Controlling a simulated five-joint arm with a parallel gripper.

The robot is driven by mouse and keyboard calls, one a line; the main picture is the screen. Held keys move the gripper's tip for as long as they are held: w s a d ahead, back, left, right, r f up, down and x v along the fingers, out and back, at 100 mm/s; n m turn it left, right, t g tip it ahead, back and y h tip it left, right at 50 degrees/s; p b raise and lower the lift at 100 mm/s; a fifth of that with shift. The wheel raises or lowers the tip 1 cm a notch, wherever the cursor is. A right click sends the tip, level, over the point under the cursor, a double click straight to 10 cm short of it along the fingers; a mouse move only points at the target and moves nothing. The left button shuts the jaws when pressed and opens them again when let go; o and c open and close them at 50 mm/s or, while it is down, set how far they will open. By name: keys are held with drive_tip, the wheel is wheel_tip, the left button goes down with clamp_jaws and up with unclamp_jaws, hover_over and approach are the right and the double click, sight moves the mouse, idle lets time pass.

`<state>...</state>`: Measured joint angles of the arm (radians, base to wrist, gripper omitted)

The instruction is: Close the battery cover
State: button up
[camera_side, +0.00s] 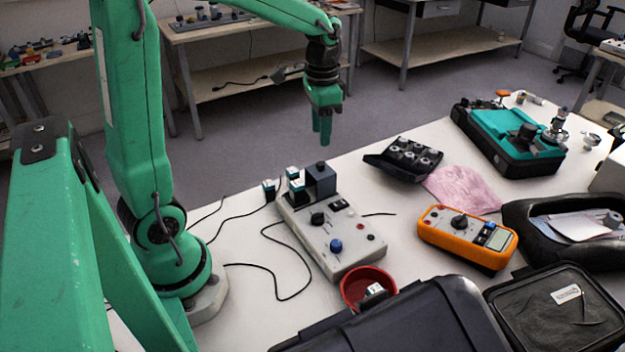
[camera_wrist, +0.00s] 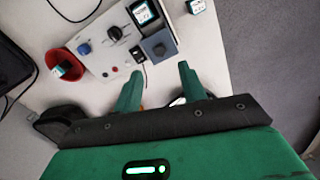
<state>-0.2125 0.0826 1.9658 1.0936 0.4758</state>
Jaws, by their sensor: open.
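I cannot tell how the cover is hinged. My gripper (camera_side: 321,138) hangs above and beyond the cover, apart from it. In the wrist view its two green fingers (camera_wrist: 159,80) are spread and empty.
A loose battery (camera_side: 268,190) stands left of the box. A red bowl (camera_side: 368,284) with a battery inside sits at the near end. An orange meter (camera_side: 467,239), a black tray (camera_side: 402,160) and a pink cloth (camera_side: 462,190) lie to the right. Black cables run left.

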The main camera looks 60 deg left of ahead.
sight(321, 163)
drive_tip(key=shift+f, duration=0.1)
drive_tip(key=shift+f, duration=3.8)
clamp_jaws()
